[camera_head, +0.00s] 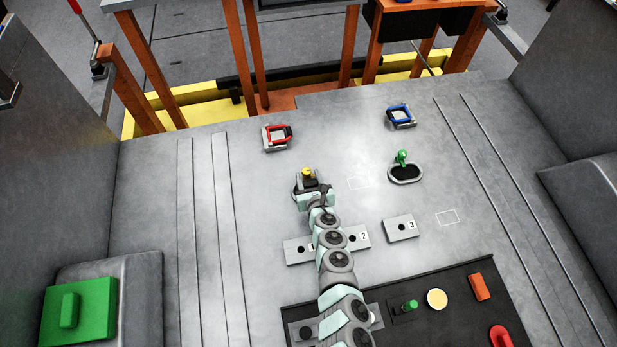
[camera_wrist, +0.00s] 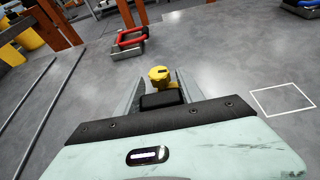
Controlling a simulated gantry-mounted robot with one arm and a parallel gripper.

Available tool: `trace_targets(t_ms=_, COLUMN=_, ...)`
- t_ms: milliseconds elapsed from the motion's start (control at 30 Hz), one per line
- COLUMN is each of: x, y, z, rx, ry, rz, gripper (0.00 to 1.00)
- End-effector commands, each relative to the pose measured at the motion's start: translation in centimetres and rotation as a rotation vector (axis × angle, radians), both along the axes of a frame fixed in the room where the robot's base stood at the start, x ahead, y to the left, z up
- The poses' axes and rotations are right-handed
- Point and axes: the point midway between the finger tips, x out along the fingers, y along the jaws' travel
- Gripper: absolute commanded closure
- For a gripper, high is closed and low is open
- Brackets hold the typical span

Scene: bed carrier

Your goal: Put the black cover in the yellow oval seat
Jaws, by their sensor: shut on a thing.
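My gripper (camera_head: 309,184) is shut on a yellow-knobbed piece (camera_head: 307,172) over the middle of the grey floor. In the wrist view the yellow knob (camera_wrist: 160,75) stands up at the fingertips, with a black block nearer the camera between the fingers. I cannot tell whether that block belongs to the piece or to my gripper. The fingers hide what lies below, so I cannot tell whether the piece touches the floor. To the right, a black oval with a pale rim and a green knob (camera_head: 403,158) sits on the floor. I cannot make out a yellow oval seat.
A red-framed block (camera_head: 277,137) and a blue-framed block (camera_head: 400,116) stand farther back. Numbered grey blocks, one marked 3 (camera_head: 400,229), lie nearer. A black mat (camera_head: 455,325) holds several small parts. A white outline (camera_wrist: 283,98) marks bare floor right of my gripper.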

Motion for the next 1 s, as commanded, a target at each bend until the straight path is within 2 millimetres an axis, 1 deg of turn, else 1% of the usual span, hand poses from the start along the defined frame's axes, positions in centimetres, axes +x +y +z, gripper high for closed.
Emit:
trace_targets(t_ms=400, x=0.01, y=0.02, z=-1.02, rx=-0.001, ry=0.0, rz=0.0, gripper=0.96)
trace_targets(t_ms=700, x=-0.02, y=-0.02, z=-0.51, rx=-0.001, ry=0.001, rz=0.0, gripper=0.96)
trace_targets(t_ms=1000, x=0.01, y=0.0, z=-0.48, rx=0.0, ry=0.0, rz=0.0, gripper=0.96)
